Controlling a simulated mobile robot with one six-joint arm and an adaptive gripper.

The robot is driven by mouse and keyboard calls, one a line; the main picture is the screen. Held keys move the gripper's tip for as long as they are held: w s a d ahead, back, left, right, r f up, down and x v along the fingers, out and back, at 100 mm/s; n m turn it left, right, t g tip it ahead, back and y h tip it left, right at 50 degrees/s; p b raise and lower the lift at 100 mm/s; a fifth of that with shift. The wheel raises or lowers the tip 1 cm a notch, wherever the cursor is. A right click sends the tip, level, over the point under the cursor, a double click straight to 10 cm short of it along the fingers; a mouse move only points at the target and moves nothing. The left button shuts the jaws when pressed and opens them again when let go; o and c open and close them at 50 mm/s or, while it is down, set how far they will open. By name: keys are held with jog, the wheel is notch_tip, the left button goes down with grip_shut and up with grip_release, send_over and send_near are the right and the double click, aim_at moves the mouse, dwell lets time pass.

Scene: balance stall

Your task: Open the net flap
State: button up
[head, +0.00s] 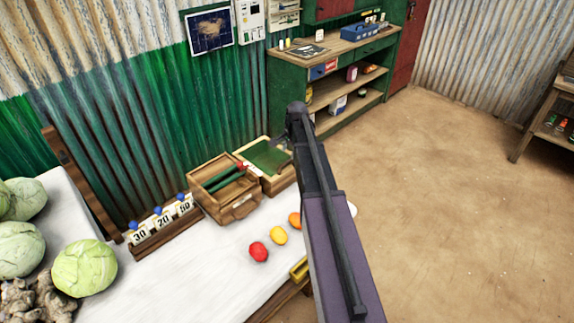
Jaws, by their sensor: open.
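A small wooden box with a dark green panel on top (265,157) stands at the back of the white-covered table, left of my arm. The panel looks like the net flap and seems to lie flat over the box, though its mesh is too small to make out. My arm rises from the bottom and covers the area just right of this box.
An open wooden crate (225,207) with green bars stands left of the box. A number rack (163,225), cabbages (84,268) and ginger (35,300) are further left. Red (259,252) and yellow (279,235) balls lie in front. A green shelf (335,75) stands behind.

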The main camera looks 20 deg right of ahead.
aim_at(287, 162)
jog(key=shift+w+a+f+b, duration=0.1)
jog(key=shift+w+f+b, duration=0.05)
jog(key=shift+f+b, duration=0.7)
jog(key=shift+w+f+b, duration=0.2)
jog(key=shift+f+b, duration=0.5)
jog(key=shift+f, duration=0.2)
jog(key=shift+w+a+f+b, duration=0.1)
jog(key=shift+w+f+b, duration=0.05)
jog(key=shift+f+b, duration=0.7)
grip_shut()
